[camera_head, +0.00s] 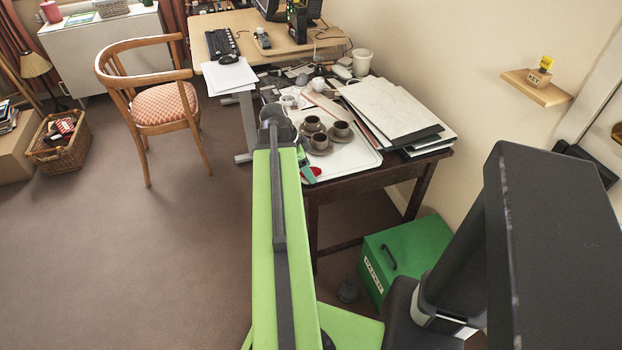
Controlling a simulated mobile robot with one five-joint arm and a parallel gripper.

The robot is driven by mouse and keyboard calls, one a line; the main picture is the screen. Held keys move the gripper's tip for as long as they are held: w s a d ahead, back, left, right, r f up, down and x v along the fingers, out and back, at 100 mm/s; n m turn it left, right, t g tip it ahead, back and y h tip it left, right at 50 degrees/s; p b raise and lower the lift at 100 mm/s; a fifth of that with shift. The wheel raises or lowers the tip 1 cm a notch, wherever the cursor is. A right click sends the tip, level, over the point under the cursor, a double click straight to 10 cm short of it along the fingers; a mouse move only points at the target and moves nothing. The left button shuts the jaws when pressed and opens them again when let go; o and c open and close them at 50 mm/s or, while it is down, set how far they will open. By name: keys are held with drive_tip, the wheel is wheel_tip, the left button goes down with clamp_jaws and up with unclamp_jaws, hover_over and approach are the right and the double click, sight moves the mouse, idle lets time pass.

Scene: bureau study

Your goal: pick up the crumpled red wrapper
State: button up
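A small red patch (315,172) shows at the near left edge of the white tray (350,160), partly hidden behind my arm; it may be the crumpled red wrapper, but it is too small to be sure. My green arm reaches forward to the tray's left side. A small green-teal part (304,163), which looks like part of my gripper, shows just right of the arm, close to the red patch. The rest of the gripper is hidden, so I cannot tell if it is open or whether it touches the red patch.
Several brown cups (319,141) on saucers stand on the tray. Stacked papers and folders (397,108) lie to its right on the dark table (385,180). A green box (405,255) sits on the floor below.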

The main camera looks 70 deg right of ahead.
clamp_jaws()
idle(0.4)
drive_tip(key=shift+r, duration=0.15)
